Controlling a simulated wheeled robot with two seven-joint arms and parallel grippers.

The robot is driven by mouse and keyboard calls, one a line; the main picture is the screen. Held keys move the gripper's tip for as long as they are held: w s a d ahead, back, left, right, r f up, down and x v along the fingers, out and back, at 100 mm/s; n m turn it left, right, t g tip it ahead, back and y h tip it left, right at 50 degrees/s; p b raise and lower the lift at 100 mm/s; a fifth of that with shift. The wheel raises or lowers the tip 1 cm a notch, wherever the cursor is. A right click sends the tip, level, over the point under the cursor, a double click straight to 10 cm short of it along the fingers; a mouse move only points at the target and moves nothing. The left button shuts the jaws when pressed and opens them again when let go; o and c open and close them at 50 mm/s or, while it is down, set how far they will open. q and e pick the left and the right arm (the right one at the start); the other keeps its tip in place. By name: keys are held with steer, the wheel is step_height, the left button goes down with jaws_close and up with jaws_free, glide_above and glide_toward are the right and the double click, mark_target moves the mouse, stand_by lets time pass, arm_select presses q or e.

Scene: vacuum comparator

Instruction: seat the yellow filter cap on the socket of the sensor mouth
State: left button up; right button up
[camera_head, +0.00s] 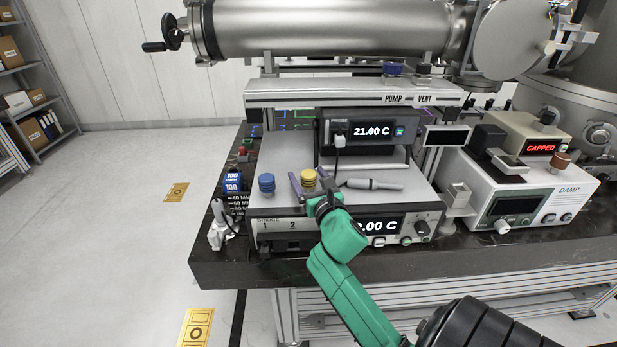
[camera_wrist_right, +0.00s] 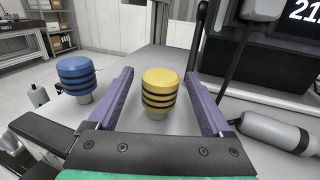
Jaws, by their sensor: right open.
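The yellow filter cap (camera_head: 308,178) has dark ribs and stands upright on a pale stub on top of the grey instrument. My right gripper (camera_head: 309,184) is open, and its purple fingers stand on either side of the cap. In the right wrist view the yellow cap (camera_wrist_right: 158,90) sits between the fingers (camera_wrist_right: 159,78), with a gap on each side. My left gripper is not in view. I cannot tell for sure which part is the socket of the sensor mouth.
A blue ribbed cap (camera_head: 266,184) stands left of the yellow one. A grey cylinder (camera_head: 373,184) lies to its right. A "21.00 C" display unit (camera_head: 368,132) stands behind. A box reading CAPPED (camera_head: 541,148) and the DAMP unit (camera_head: 530,200) stand at right.

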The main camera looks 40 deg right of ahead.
mark_target(304, 171)
steer(key=x, duration=0.2)
steer(key=shift+w+d+r, duration=0.15)
steer(key=shift+w, duration=0.3)
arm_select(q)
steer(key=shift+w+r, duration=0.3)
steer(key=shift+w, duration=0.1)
arm_select(e)
jaws_close()
arm_select(q)
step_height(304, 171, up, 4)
steer(key=p, duration=0.3)
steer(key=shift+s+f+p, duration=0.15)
steer(key=shift+p, duration=0.25)
arm_select(e)
step_height(304, 171, up, 20)
